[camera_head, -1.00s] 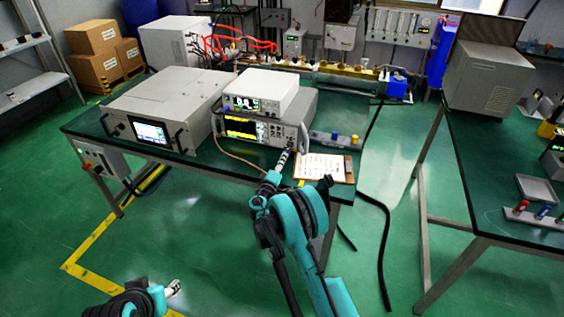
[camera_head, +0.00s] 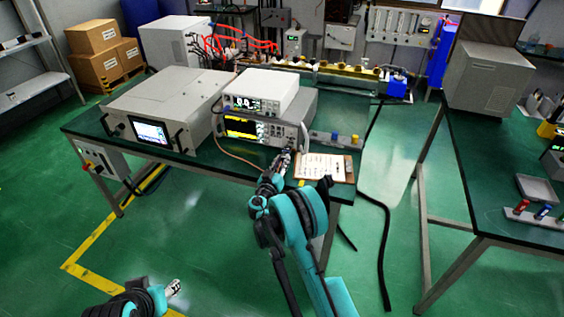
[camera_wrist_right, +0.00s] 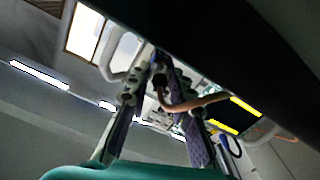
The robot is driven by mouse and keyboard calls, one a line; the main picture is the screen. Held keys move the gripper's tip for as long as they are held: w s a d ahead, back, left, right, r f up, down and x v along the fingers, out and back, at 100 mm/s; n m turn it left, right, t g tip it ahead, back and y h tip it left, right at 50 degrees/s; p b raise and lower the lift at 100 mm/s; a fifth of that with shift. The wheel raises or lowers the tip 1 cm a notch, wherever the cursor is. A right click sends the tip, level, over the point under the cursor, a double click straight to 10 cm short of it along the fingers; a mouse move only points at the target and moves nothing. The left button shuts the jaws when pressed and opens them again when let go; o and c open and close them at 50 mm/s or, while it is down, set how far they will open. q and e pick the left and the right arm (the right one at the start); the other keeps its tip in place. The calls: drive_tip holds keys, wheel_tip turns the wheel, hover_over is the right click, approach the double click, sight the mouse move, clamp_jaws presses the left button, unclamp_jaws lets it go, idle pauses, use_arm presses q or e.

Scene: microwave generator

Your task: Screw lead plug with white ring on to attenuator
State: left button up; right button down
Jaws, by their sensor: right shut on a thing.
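My right gripper (camera_head: 281,163) is at the lower right front of the stacked instruments (camera_head: 262,130). In the right wrist view, its two fingers (camera_wrist_right: 160,105) are shut around a small dark plug (camera_wrist_right: 158,76) on a copper-coloured lead (camera_wrist_right: 195,102). The lead also shows in the head view (camera_head: 232,157), in front of the instruments. I cannot make out a white ring. I cannot pick out the attenuator; the sockets by the gripper are too small or hidden. My left gripper (camera_head: 174,287) is low at the left, over the floor, away from the bench; its opening is unclear.
A clipboard with paper (camera_head: 322,168) lies right of the right gripper. A tray with small coloured parts (camera_head: 335,138) is behind it. A large grey unit with a screen (camera_head: 160,110) stands to the left. The bench's front strip (camera_head: 210,170) is mostly clear.

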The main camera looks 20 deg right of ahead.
drive_tip(key=shift+m, duration=0.8)
drive_tip(key=c, duration=1.3)
unclamp_jaws()
drive_tip(key=shift+f, duration=0.1)
drive_tip(key=v, duration=1.2)
